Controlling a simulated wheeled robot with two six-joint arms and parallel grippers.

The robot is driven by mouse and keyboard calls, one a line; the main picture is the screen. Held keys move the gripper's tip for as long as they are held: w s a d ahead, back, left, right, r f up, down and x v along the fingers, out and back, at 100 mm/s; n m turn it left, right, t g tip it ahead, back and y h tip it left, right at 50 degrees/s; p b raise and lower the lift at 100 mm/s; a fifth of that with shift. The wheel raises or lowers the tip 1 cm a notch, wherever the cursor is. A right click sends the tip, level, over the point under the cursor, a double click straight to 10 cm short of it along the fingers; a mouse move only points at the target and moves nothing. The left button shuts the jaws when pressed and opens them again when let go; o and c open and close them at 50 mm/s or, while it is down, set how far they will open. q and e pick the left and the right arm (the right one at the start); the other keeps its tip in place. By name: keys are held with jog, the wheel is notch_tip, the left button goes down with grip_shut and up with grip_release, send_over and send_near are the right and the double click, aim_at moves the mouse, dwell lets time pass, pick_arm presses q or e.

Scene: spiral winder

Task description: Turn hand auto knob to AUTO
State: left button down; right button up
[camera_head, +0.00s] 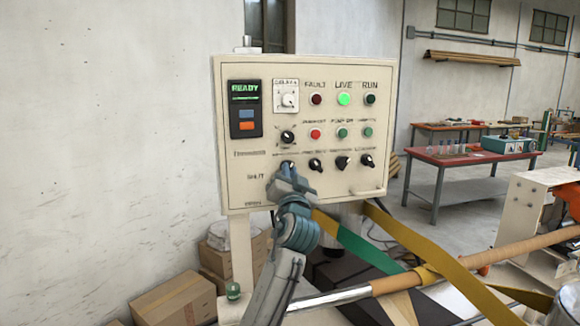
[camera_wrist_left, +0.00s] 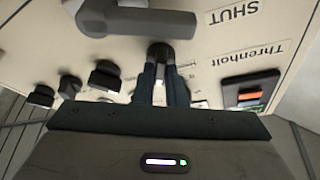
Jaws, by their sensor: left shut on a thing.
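The cream control panel (camera_head: 225,180) stands ahead, with a row of black knobs along its lower part. My left gripper (camera_head: 287,174) reaches up to the leftmost knob of that row, and its arm hides part of the panel below. In the left wrist view, upside down, the two dark fingers (camera_wrist_left: 161,72) are shut on either side of this black knob (camera_wrist_left: 160,52). The small label by it is too blurred to read, so I cannot confirm that it is the hand auto knob or tell its setting. My right gripper is not in view.
The other black knobs (camera_head: 342,162) sit close by on the right. The panel display (camera_head: 245,88) reads READY, and the LIVE lamp (camera_head: 344,99) glows green. A brown roller (camera_head: 400,283) and yellow straps (camera_head: 425,240) lie lower right. Cardboard boxes (camera_head: 175,300) stand lower left.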

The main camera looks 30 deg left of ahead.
pick_arm(q)
jog(key=shift+r+m+h+p, duration=0.1)
jog(key=shift+m+h+p, duration=0.45)
jog(key=shift+m, duration=0.35)
jog(key=c, duration=1.5)
grip_release()
jog(key=shift+s, duration=0.1)
